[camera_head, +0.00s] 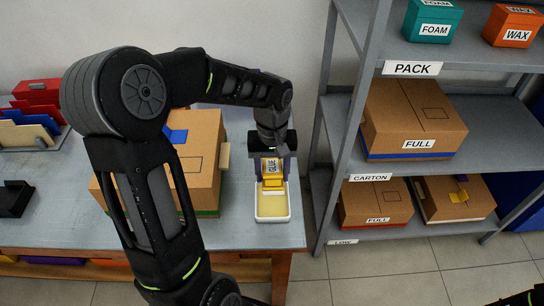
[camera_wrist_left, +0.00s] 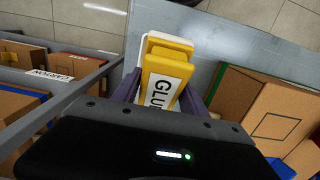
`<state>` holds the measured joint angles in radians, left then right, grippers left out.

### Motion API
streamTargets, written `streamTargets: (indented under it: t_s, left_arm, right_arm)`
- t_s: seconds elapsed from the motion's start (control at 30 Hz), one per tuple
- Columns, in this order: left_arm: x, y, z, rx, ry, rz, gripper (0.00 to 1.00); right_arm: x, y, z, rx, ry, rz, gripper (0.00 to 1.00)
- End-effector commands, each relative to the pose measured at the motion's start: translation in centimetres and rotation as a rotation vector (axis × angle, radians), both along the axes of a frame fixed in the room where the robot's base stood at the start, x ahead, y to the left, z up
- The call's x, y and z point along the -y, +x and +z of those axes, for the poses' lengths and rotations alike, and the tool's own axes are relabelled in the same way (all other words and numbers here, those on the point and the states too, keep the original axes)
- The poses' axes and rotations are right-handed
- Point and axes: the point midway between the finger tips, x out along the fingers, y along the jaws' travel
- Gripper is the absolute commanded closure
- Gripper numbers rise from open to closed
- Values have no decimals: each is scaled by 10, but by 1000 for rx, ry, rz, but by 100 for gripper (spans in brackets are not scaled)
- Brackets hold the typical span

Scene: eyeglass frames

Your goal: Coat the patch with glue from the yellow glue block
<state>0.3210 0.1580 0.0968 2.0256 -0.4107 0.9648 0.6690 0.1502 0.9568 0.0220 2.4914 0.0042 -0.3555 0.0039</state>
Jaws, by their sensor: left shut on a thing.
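My left gripper (camera_head: 272,166) is shut on the yellow glue block (camera_head: 271,167), which has a white "GLUE" label. The block also shows between the fingers in the left wrist view (camera_wrist_left: 165,80). It is over the white tray (camera_head: 273,218) with a yellow surface inside; I cannot tell whether they touch. Left of it, a cardboard box (camera_head: 205,190) stands on the table, partly hidden by my left arm. Its top carries a black-outlined rectangle (camera_head: 195,165) and a blue piece (camera_head: 176,136). I cannot tell which is the patch. My right gripper is out of view.
A grey shelf (camera_head: 340,130) with labelled boxes stands right of the table (camera_head: 255,236). A beige tab (camera_head: 225,157) sticks out from the box's right side. Coloured folders (camera_head: 25,135) and a black holder (camera_head: 15,200) are at the left. The table's front right corner is clear.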

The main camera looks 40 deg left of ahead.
Motion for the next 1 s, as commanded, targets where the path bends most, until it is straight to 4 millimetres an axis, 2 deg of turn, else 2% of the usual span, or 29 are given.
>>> streamTargets:
  t_s: [0.1,0.57,1.0]
  left_arm:
    - [5,-7,2,-9,-5,0,82]
    - [5,-6,-4,-9,-5,-1,82]
    - [5,-7,-45,-9,-5,-1,82]
  right_arm:
    - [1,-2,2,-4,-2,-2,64]
    - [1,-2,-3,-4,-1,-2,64]
    - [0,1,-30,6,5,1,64]
